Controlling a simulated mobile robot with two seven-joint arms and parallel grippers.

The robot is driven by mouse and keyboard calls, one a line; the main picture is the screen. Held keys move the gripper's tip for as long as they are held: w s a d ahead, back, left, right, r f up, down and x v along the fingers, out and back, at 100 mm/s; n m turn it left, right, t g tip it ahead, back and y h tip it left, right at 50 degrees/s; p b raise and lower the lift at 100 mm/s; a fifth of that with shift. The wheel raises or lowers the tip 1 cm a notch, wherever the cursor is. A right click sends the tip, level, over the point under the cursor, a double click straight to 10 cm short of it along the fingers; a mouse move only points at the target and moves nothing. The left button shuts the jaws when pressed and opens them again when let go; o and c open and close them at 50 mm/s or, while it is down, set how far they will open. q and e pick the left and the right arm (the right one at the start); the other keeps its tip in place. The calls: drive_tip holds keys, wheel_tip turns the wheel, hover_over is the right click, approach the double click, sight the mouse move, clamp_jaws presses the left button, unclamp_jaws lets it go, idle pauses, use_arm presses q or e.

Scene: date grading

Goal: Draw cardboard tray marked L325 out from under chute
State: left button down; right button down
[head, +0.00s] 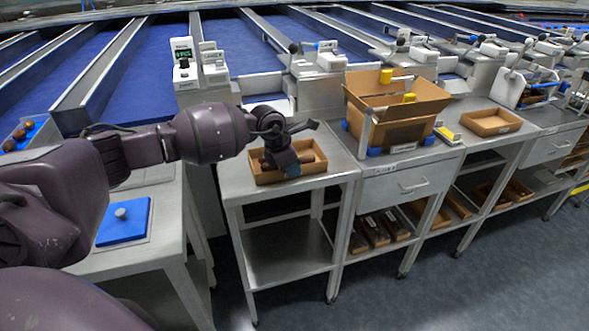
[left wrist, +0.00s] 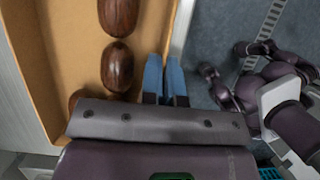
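A cardboard tray (head: 262,180) with brown dates in it stands on the metal table below the chutes; no L325 mark is readable on it. In the left wrist view the tray floor (left wrist: 75,45) fills the left side, with large dates (left wrist: 117,66) in a row. My left gripper (head: 287,163) is over the tray in the head view and hides part of it. In the left wrist view its blue fingers (left wrist: 165,72) are nearly together at the tray's side wall, seemingly pinching it. My right gripper is not in view.
An open cardboard box (head: 392,133) stands on the table to the right, and another cardboard tray (head: 490,122) lies farther right. A scale (head: 186,66) stands behind, left of the tray. A blue plate (head: 124,222) lies on the left table. Lower shelves hold several trays.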

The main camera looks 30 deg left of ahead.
use_arm(q)
drive_tip(key=c, duration=1.3)
unclamp_jaws()
drive_tip(key=p+v, duration=0.1)
drive_tip(key=v, duration=0.9)
drive_tip(key=shift+a+r, duration=0.15)
drive_tip(key=shift+r, duration=0.25)
